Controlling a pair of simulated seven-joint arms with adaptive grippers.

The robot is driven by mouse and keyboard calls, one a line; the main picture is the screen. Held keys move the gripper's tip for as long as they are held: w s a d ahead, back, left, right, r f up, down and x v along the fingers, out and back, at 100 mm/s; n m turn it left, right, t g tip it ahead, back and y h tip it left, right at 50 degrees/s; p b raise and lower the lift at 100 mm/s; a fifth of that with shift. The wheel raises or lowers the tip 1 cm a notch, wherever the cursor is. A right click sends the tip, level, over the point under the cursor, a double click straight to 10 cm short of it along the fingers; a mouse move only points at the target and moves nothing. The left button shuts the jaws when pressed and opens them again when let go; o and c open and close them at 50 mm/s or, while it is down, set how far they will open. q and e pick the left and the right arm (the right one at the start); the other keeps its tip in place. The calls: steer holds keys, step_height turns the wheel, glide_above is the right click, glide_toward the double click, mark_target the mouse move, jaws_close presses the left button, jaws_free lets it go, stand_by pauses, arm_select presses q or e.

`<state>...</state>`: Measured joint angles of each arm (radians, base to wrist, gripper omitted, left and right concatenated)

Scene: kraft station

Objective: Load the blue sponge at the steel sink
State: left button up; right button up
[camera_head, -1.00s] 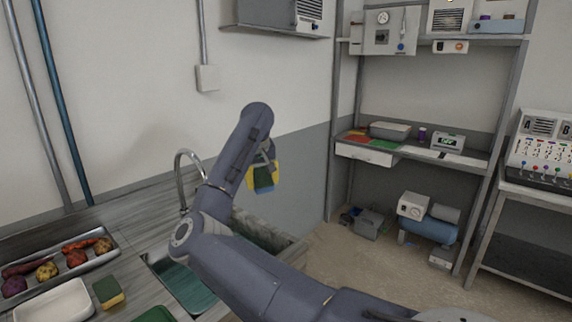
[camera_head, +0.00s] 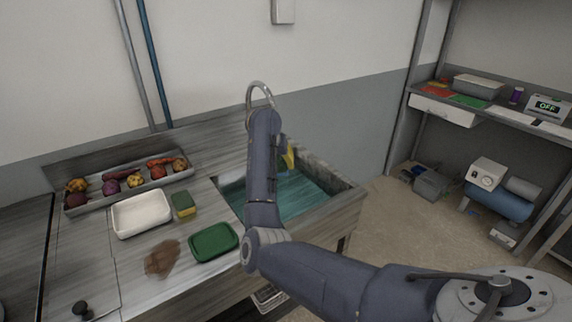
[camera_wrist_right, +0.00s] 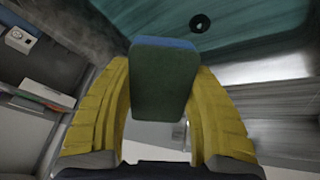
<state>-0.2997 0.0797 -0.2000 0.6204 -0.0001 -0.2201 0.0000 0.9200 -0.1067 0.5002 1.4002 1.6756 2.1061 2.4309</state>
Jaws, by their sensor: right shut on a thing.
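The blue sponge (camera_wrist_right: 164,80) with a green scouring face shows in the right wrist view. It sits between the yellow fingers of my right gripper (camera_wrist_right: 165,105), which is shut on it. My left gripper is not in view.
A curved tap (camera_head: 262,90) rises behind the sink. Left of the sink are a yellow-green sponge (camera_head: 183,204), a green tray (camera_head: 214,243), a white tray (camera_head: 141,215), a brown stain (camera_head: 162,259) and a metal vegetable tray (camera_head: 130,189). Shelves stand at the right.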

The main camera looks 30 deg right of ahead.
steer(key=shift+w+a+r, duration=0.1)
steer(key=shift+a+r, duration=0.05)
steer(key=shift+r, duration=0.2)
step_height(320, 180, down, 13)
steer(key=shift+r+m, duration=0.15)
steer(key=shift+m, duration=0.15)
stand_by(0.9)
stand_by(0.6)
steer(key=shift+r, duration=5.45)
steer(key=shift+r, duration=2)
